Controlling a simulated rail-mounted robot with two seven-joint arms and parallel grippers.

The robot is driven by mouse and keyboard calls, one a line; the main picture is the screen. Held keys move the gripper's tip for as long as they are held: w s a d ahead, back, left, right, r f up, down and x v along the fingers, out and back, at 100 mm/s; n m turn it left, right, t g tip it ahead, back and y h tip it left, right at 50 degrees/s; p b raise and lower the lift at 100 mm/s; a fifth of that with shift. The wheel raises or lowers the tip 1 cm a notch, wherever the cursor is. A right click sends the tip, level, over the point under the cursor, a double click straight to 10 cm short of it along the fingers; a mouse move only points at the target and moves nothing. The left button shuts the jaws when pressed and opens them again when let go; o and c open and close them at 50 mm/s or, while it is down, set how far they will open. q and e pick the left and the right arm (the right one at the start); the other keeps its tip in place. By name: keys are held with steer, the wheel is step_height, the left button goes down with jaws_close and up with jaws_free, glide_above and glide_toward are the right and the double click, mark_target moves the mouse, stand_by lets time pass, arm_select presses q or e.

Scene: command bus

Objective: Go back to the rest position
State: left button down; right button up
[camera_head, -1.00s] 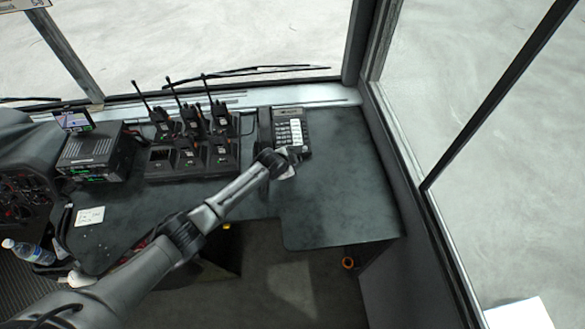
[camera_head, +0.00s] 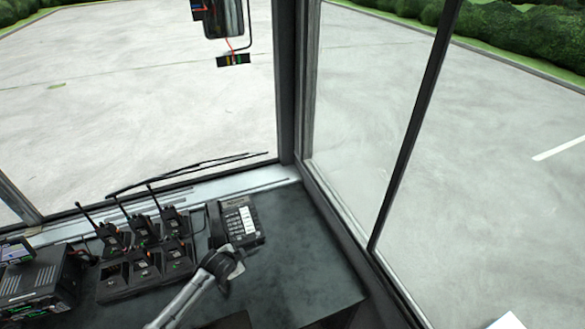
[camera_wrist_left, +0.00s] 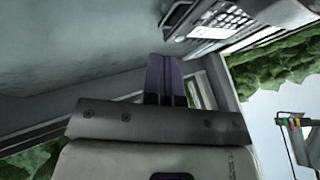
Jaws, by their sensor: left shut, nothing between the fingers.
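My left arm comes in from the bottom of the head view. Its gripper (camera_head: 232,268) is just in front of the desk phone (camera_head: 238,222), over the dark dashboard top (camera_head: 290,262). In the left wrist view the two purple-grey fingers (camera_wrist_left: 164,80) are together, with nothing between them. The phone's keypad also shows in the left wrist view (camera_wrist_left: 222,20), beyond the fingertips. I cannot tell whether the gripper touches the phone or is apart from it. My right gripper is in neither view.
Several handheld radios stand in a charger (camera_head: 145,268) left of the phone. A black radio box (camera_head: 40,282) sits farther left. The windshield, its wiper (camera_head: 180,172) and a window post (camera_head: 290,90) bound the dashboard. The dashboard right of the phone is clear.

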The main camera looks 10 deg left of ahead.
arm_select(q)
steer(key=shift+s+a+f+n+g+y, duration=0.2)
steer(key=shift+s+a+f+n+g, duration=0.1)
steer(key=shift+s+n+g, duration=0.15)
steer(key=shift+s+a+f+n+g+y, duration=0.15)
steer(key=shift+s+f+n+g+y, duration=0.1)
steer(key=shift+s+n+g, duration=0.25)
steer(key=s+d+r+n+t, duration=0.1)
steer(key=d+r, duration=0.2)
steer(key=r, duration=0.5)
steer(key=d+r+n+t, duration=0.1)
steer(key=d+r, duration=0.1)
steer(key=r, duration=0.6)
steer(key=s+d+r+n, duration=0.1)
steer(key=s+d+r, duration=0.1)
steer(key=s+r, duration=0.35)
steer(key=s+f+n, duration=0.2)
steer(key=s+f, duration=0.1)
steer(key=s, duration=1.5)
steer(key=s+f+g, duration=0.4)
steer(key=s+f, duration=0.6)
steer(key=s, duration=0.4)
steer(key=shift+s+d+n, duration=0.25)
steer(key=shift+s+n, duration=0.1)
steer(key=shift+s, duration=0.05)
steer(key=shift+g+h, duration=0.25)
